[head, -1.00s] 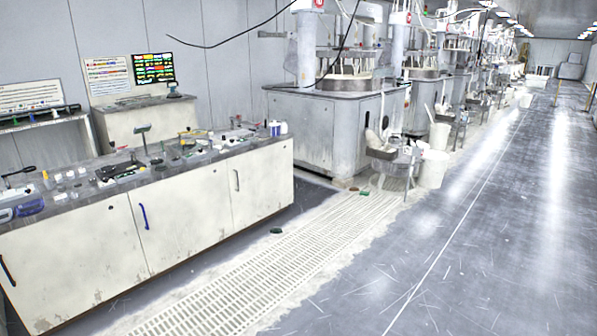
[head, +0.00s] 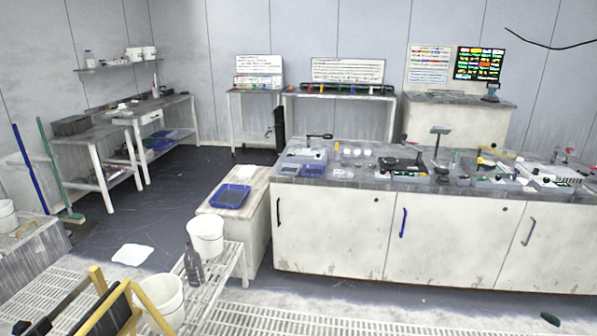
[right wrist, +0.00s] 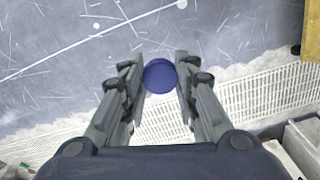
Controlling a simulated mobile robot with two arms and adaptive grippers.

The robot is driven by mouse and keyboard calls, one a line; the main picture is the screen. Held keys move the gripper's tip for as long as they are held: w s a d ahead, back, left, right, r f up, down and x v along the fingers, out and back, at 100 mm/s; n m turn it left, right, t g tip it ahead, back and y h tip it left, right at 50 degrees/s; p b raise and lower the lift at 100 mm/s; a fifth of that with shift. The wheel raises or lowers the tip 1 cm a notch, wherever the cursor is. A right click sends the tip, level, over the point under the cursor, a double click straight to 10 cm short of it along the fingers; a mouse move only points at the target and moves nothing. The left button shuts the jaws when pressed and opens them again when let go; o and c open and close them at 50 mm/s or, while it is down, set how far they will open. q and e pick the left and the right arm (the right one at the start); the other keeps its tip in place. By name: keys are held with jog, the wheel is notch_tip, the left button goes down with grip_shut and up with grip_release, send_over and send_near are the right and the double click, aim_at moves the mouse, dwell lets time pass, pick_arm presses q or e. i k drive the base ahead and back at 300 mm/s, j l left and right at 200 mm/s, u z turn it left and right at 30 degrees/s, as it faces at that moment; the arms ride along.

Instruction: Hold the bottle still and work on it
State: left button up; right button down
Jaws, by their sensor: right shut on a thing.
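In the right wrist view my right gripper (right wrist: 160,72) is shut on a round, dark-blue thing (right wrist: 160,78) that sits between its two fingers. It looks like a cap or the top of a bottle seen end-on; I cannot tell which. Floor and white grating show beyond it. In the head view a dark grey bottle (head: 193,266) stands upright on the white slatted rack (head: 226,264), between two white buckets. No gripper shows at this bottle. My left gripper is in neither view now.
White buckets (head: 205,237) (head: 162,299) flank the bottle. A yellow frame (head: 147,310) stands at the lower left. A blue tray (head: 230,197) lies on a small cabinet. The long counter (head: 345,232) carries small items. The floor (head: 165,205) between the benches is mostly clear.

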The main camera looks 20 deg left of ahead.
aim_at(192, 259)
jog(key=i+u, duration=0.25)
jog(key=u, duration=0.2)
jog(key=i+u, duration=0.2)
jog(key=u, duration=0.25)
jog(key=i+l+u, duration=0.2)
jog(key=u, duration=0.25)
jog(key=i+l+u, duration=0.2)
jog(key=u, duration=0.25)
jog(key=i+l+u, duration=0.25)
jog(key=u, duration=0.2)
jog(key=i+l+u, duration=0.2)
jog(key=l+u, duration=0.25)
jog(key=i+l+u, duration=0.15)
jog(key=u, duration=0.25)
jog(key=l+u, duration=0.45)
jog(key=l, duration=0.1)
